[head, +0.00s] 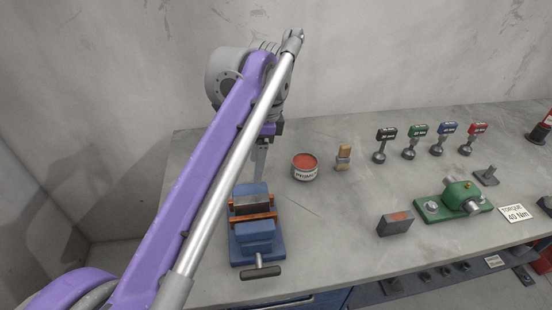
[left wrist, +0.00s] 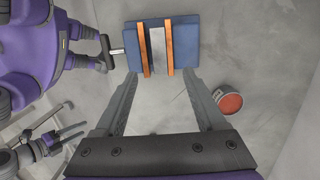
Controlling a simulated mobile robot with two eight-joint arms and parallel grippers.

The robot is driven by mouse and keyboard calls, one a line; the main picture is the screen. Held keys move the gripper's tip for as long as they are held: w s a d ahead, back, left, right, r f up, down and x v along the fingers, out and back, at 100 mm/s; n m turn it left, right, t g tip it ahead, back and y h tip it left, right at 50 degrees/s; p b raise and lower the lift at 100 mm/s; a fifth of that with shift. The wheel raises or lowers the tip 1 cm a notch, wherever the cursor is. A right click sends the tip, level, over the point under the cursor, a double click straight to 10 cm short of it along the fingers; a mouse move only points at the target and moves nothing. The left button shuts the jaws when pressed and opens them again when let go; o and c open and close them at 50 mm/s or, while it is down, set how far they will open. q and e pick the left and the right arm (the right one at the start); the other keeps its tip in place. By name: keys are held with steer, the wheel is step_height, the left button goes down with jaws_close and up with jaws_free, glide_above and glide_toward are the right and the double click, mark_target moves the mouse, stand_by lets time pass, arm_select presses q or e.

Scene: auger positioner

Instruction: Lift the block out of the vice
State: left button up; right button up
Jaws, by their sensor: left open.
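The blue vice (head: 254,240) stands on the bench with orange jaws, its handle toward the front. The grey block (head: 251,208) sits between the orange jaws; it also shows in the left wrist view (left wrist: 157,44) as a grey strip between them. My left gripper (head: 260,158) is behind and above the vice in the head view, partly hidden by my arm. In the left wrist view its two fingers (left wrist: 161,77) are spread wide, empty, pointing toward the vice and apart from the block. What seems to be my right gripper (left wrist: 70,135) shows small at lower left, its opening unclear.
A red primer tin (head: 305,167) and a brush (head: 343,158) stand right of the vice. Farther right are several torque tools (head: 415,140), a dark block (head: 394,223) and a green fixture (head: 455,202). Bench between vice and dark block is clear.

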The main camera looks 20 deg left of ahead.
mark_target(251, 201)
arm_select(q)
steer(key=f, duration=0.3)
steer(key=a+f, duration=0.1)
steer(key=f, duration=0.3)
steer(key=s+f+b, duration=0.1)
steer(key=f, duration=0.2)
steer(key=shift+a+f, duration=0.2)
arm_select(e)
steer(key=shift+s+f, duration=0.25)
steer(key=shift+f, duration=0.35)
arm_select(q)
jaws_close()
steer(key=shift+s+d+r, duration=0.1)
steer(key=shift+s+d, duration=0.05)
steer(key=shift+s, duration=0.1)
arm_select(e)
steer(key=shift+r, duration=0.1)
stand_by(0.8)
arm_select(q)
step_height(251, 201, up, 8)
steer(key=p, duration=0.4)
steer(key=shift+p, duration=0.35)
arm_select(e)
step_height(251, 201, up, 6)
steer(key=w, duration=0.2)
steer(key=shift+w+r, duration=0.15)
steer(key=shift+w, duration=0.15)
stand_by(0.5)
